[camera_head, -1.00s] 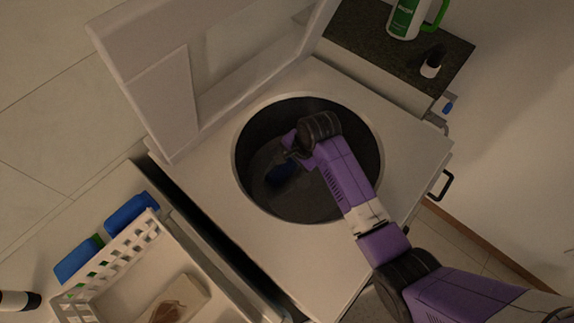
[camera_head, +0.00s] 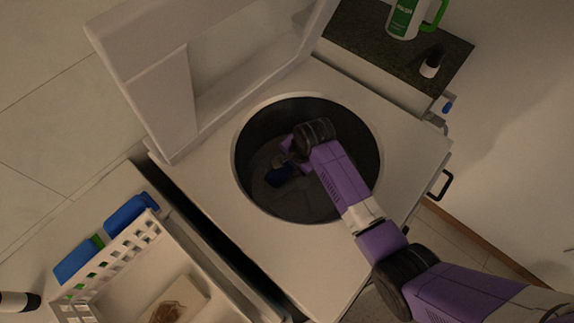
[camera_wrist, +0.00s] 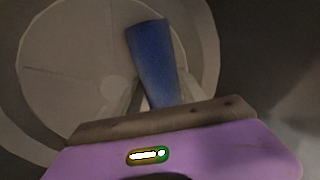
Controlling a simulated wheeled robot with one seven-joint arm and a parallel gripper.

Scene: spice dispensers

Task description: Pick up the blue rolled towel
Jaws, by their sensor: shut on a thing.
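The blue rolled towel (camera_head: 279,176) is inside the round drum of a top-opening washer (camera_head: 400,160). My gripper (camera_head: 287,162) reaches down into the drum and is shut on the towel. In the wrist view the towel (camera_wrist: 152,58) stands out from between the fingers (camera_wrist: 150,100), with the pale drum bottom behind it. The fingertips are partly hidden by the gripper body and the dim light.
The drum rim (camera_head: 240,125) surrounds my arm closely. The raised lid (camera_head: 150,90) stands at the upper left. A white basket (camera_head: 125,262) and blue items (camera_head: 128,215) lie at the lower left. A green-and-white jug (camera_head: 404,18) and small bottle (camera_head: 431,64) stand at the upper right.

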